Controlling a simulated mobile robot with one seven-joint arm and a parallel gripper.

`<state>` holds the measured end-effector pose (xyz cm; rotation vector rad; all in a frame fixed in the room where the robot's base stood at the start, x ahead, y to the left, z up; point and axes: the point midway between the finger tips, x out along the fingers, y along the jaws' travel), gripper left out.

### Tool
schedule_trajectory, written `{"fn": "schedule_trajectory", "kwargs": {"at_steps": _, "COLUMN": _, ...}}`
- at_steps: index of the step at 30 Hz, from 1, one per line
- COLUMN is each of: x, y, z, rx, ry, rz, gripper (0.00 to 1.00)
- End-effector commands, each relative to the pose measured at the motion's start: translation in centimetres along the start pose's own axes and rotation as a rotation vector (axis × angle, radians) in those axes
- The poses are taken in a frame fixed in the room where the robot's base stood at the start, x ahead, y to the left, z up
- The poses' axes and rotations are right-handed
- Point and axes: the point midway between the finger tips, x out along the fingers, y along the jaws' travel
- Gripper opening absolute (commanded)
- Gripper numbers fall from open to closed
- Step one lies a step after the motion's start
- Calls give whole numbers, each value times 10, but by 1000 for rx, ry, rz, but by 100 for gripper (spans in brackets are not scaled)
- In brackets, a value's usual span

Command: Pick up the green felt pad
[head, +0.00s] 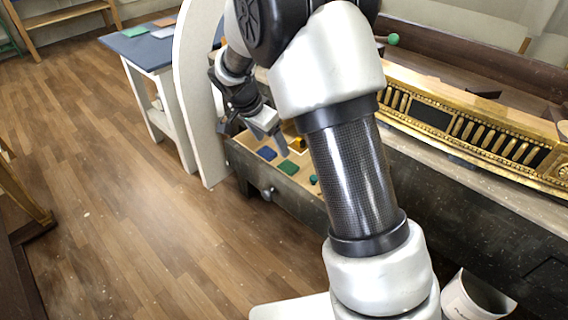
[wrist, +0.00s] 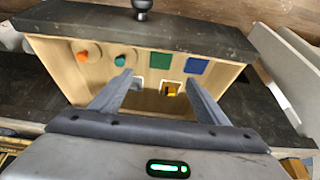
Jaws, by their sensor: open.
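A flat green square pad (head: 288,167) lies in an open wooden drawer, beside a blue pad (head: 267,153). In the wrist view the green pad (wrist: 159,60) is fully visible near the drawer's front, left of the blue pad (wrist: 197,66). My gripper (head: 268,135) is above the drawer. In the wrist view its spread fingers (wrist: 157,80) are empty, with the green pad beyond the tips and between their lines. I cannot tell the exact height above the pad.
The drawer (wrist: 105,85) also holds a teal piece (wrist: 120,61), an orange piece (wrist: 83,57) and a yellow piece (wrist: 171,90). Its walls surround the pads. A side table (head: 150,48) carries another green flat piece (head: 133,31). A white bin (head: 478,297) stands lower right.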

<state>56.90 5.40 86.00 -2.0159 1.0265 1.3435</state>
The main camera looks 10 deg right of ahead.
Motion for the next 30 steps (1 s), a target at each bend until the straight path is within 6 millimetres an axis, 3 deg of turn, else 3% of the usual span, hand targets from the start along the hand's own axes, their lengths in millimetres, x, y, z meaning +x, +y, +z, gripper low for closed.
{"fn": "schedule_trajectory", "kwargs": {"at_steps": 1, "x": 16, "y": 2, "z": 1, "rx": 1, "ry": -2, "rz": 6, "gripper": 69}}
{"fn": "schedule_trajectory", "kwargs": {"at_steps": 10, "x": 79, "y": 1, "z": 1, "rx": 0, "ry": -2, "rz": 3, "gripper": 69}}
{"fn": "schedule_trajectory", "kwargs": {"at_steps": 22, "x": 110, "y": 0, "z": 0, "rx": 0, "ry": -2, "rz": 2, "gripper": 69}}
{"fn": "schedule_trajectory", "kwargs": {"at_steps": 30, "x": 149, "y": -2, "z": -2, "rx": 1, "ry": -2, "rz": 3, "gripper": 69}}
